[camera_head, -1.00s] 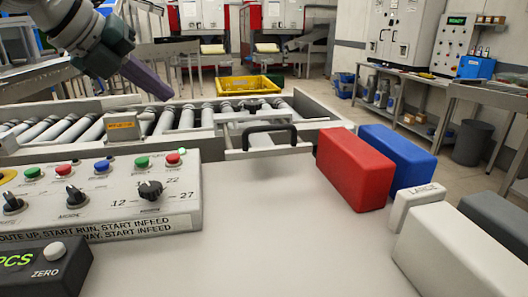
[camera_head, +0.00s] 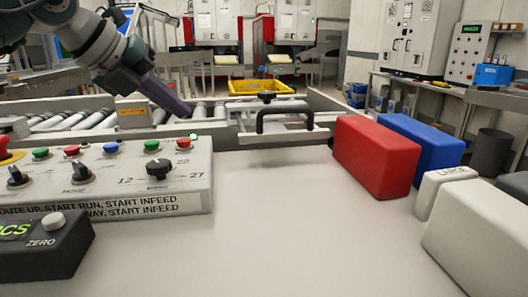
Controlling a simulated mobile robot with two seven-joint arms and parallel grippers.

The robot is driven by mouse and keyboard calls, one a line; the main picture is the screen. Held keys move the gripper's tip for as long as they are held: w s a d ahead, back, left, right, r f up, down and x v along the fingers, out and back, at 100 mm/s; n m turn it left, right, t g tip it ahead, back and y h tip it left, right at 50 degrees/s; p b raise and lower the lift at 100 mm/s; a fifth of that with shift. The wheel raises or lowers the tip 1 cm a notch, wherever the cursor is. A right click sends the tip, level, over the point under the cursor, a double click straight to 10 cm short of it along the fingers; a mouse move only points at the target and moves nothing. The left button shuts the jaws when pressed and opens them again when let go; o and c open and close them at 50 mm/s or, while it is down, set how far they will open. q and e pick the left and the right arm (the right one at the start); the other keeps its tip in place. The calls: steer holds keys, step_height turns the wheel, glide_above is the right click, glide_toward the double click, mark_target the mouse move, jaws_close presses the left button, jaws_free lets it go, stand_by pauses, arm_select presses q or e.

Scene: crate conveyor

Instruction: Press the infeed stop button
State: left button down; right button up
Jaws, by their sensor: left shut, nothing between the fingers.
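The control panel (camera_head: 110,190) stands at the left with knobs and coloured buttons along its top. A red button (camera_head: 181,142) sits near its far right corner, beside a green button (camera_head: 152,145). Another red button (camera_head: 72,150) is further left, beside a green one (camera_head: 40,153). The button labels are too small to read, so I cannot tell which is infeed stop. My left gripper (camera_head: 180,110) is shut and empty, pointing down and right. It appears above and beyond the panel's far right corner, apart from the buttons. My right gripper is not in view.
A roller conveyor (camera_head: 88,122) runs behind the panel. A black handle (camera_head: 287,112) stands at the worktop's far edge. Red (camera_head: 375,157) and blue (camera_head: 425,142) blocks stand at the right. A yellow crate (camera_head: 262,87) lies beyond. The middle worktop is clear.

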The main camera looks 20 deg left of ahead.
mark_target(179, 142)
arm_select(q)
steer(key=shift+f+b, duration=0.45)
steer(key=shift+f, duration=0.8)
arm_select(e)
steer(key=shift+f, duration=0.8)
arm_select(q)
steer(key=shift+f, duration=0.45)
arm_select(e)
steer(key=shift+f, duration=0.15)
arm_select(q)
steer(key=shift+f+b, duration=0.45)
steer(key=shift+f, duration=0.05)
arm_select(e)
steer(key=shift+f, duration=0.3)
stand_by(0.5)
arm_select(q)
steer(key=shift+r+p, duration=0.9)
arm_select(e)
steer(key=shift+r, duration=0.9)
arm_select(q)
steer(key=shift+r, duration=0.1)
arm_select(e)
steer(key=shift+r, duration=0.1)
arm_select(q)
step_height(179, 142, up, 5)
steer(key=p, duration=0.4)
steer(key=shift+p, duration=0.35)
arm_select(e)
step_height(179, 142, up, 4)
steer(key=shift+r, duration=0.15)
